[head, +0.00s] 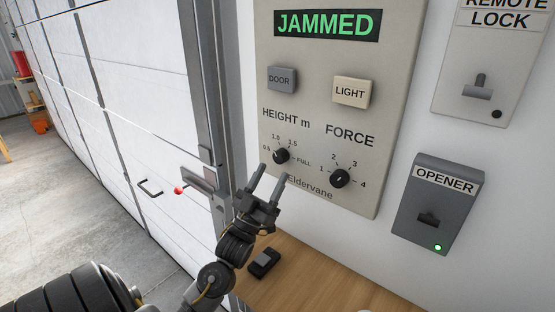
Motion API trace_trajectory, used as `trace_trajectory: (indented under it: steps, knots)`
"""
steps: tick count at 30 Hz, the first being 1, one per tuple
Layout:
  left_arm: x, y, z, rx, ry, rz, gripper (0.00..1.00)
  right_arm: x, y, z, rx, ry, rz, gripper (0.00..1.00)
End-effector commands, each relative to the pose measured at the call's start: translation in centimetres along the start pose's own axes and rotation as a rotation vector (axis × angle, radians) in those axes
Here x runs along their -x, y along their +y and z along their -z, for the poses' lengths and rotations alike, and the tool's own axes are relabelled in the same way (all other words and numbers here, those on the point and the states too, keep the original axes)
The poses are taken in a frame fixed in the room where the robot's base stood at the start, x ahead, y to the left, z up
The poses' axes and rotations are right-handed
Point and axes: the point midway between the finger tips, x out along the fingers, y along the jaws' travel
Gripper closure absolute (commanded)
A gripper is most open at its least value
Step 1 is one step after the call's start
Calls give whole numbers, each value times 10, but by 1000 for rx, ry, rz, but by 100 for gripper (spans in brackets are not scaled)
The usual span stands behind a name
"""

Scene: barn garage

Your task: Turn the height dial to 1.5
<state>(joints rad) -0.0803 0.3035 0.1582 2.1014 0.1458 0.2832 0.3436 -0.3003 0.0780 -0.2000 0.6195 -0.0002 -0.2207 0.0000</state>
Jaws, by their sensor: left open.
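The height dial (281,156) is a small black knob on the lower left of the beige control panel (395,110). Its scale reads 0.5, 1.0, 1.5 and FULL; the knob's pointer is too small to read for certain. My left gripper (272,172) is open and empty, just below the dial in the picture, with its two fingers pointing up toward it. I cannot tell whether a finger touches the panel. My right gripper is not in view.
The force dial (340,178) sits right of the height dial. DOOR (282,79) and LIGHT (352,91) buttons are above, under a display (327,24) reading JAMMED. An opener box (438,205) and remote lock (490,75) are at right. A wooden surface (310,283) holds a small dark object (264,263).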

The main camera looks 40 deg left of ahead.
Motion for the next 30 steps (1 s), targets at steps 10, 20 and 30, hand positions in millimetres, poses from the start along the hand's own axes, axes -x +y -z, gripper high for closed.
trace_trajectory:
  steps: [10,20,30]
  knots:
    - [-35,1,0,1,-1,-2,45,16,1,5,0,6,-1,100]
    - [-36,1,-1,2,-1,-3,52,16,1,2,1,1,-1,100]
    - [-36,4,-1,3,-1,-2,89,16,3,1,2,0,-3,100]
